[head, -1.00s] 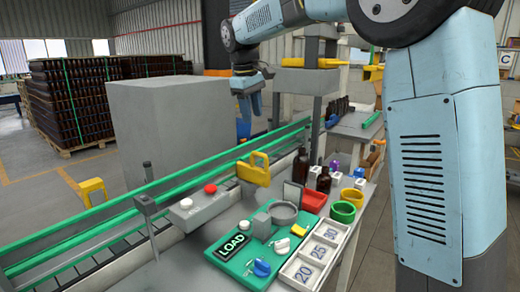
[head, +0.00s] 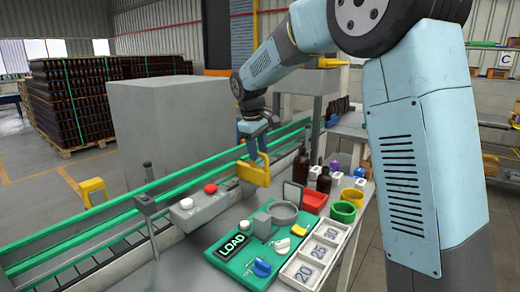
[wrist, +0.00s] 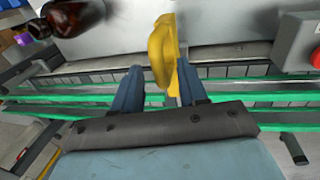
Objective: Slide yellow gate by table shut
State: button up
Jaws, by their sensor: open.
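The yellow gate (head: 254,173) stands at the near edge of the green-railed conveyor, beside the table. It has a loop-shaped handle on top. My gripper (head: 253,154) is lowered over it from above. In the wrist view the gate (wrist: 163,50) shows between the two blue fingers of my gripper (wrist: 158,85), which are apart. I cannot tell whether either finger touches it. The gate's lower part is partly hidden in the wrist view.
A control box with red and white buttons (head: 210,195) stands left of the gate. Green rails (head: 110,213) run along the conveyor. A second yellow piece (head: 92,190) stands farther left.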

jog(key=shift+c, duration=0.3)
grip_shut()
dwell(0.4)
